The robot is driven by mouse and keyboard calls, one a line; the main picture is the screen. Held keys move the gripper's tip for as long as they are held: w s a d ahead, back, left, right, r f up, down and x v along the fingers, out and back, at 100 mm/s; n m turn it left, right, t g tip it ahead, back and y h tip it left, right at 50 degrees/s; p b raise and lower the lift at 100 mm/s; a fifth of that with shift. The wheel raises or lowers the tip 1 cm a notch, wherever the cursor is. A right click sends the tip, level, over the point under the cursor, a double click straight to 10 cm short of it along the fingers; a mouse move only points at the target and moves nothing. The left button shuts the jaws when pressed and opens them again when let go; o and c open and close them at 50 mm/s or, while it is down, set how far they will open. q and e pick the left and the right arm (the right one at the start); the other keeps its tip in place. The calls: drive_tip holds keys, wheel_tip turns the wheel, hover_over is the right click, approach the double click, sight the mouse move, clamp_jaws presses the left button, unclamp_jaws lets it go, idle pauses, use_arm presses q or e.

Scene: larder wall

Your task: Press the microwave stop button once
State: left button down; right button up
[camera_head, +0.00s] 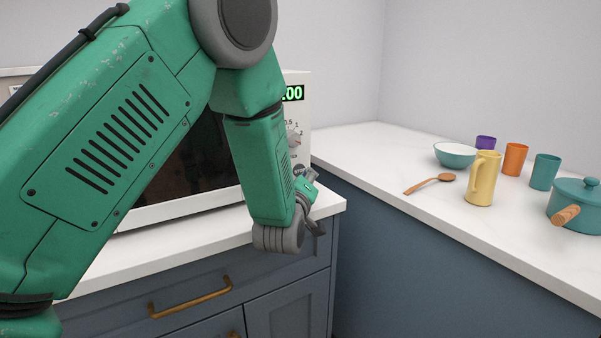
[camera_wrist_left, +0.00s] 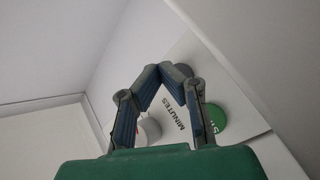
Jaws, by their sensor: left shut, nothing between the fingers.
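The white microwave (camera_head: 168,212) stands on the left counter, mostly behind my left arm. Its dial (camera_head: 293,135) shows on the front. My left gripper (camera_head: 308,178) is near the lower part of the control panel, below the dial. In the left wrist view my gripper (camera_wrist_left: 176,78) is shut and empty, its fingertips over the panel. A round green button (camera_wrist_left: 215,117) with partly hidden white lettering lies right of the fingers. A pale grey round part (camera_wrist_left: 150,130) shows between the fingers. I cannot tell which is the stop button, or whether the fingertips touch the panel. My right gripper is out of view.
A drawer with a brass handle (camera_head: 190,299) is below the left counter edge. The right counter (camera_head: 350,150) holds a bowl (camera_head: 455,156), wooden spoon (camera_head: 430,184), yellow jug (camera_head: 482,180), several cups and a teal pot (camera_head: 577,208), all away from my arm.

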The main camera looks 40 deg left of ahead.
use_arm(q)
drive_tip(key=shift+s+d, duration=0.3)
drive_tip(key=shift+d, duration=0.45)
drive_tip(key=shift+s+d, duration=0.3)
drive_tip(key=shift+d, duration=0.45)
drive_tip(key=shift+s+d, duration=0.3)
drive_tip(key=shift+d, duration=0.45)
